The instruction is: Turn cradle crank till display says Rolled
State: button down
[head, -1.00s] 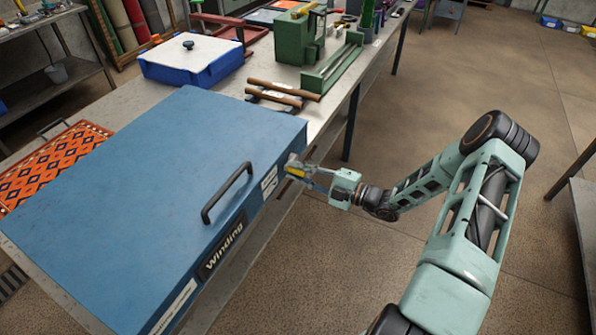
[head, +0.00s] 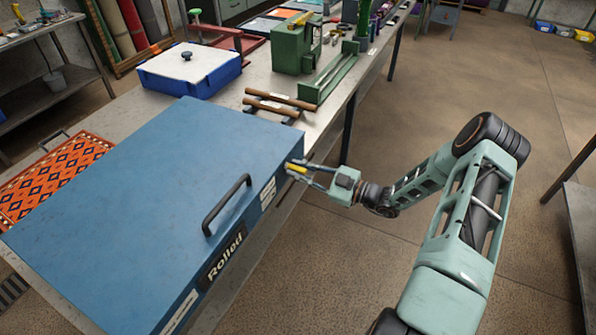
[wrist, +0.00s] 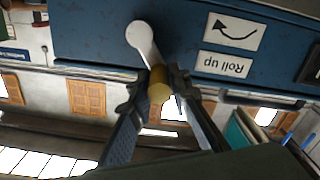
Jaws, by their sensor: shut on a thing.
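The blue rug scrubber (head: 140,200) stands on the bench with its lid down. Its front display (head: 223,258) reads "Rolled". The crank (wrist: 143,40) is a pale arm on the front face with a yellow knob (wrist: 159,84) at its end. My gripper (head: 299,169) is at the right end of that face, shut on the yellow knob; in the wrist view, its two dark fingers (wrist: 157,90) sit on either side of the knob. A "Roll up" label (wrist: 222,65) and a curved-arrow label (wrist: 234,31) are beside the crank.
An orange patterned rug (head: 55,180) lies behind the scrubber. A black lid handle (head: 227,204) sticks up near the front edge. A blue box with a white lid (head: 190,68) and a green machine (head: 298,47) stand farther along the bench. The floor in front is clear.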

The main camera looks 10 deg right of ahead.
jog(key=shift+w+d+r, duration=0.1)
jog(key=shift+d, duration=0.05)
dwell(0.4)
jog(key=c, duration=1.8)
grip_release()
jog(key=v, duration=1.2)
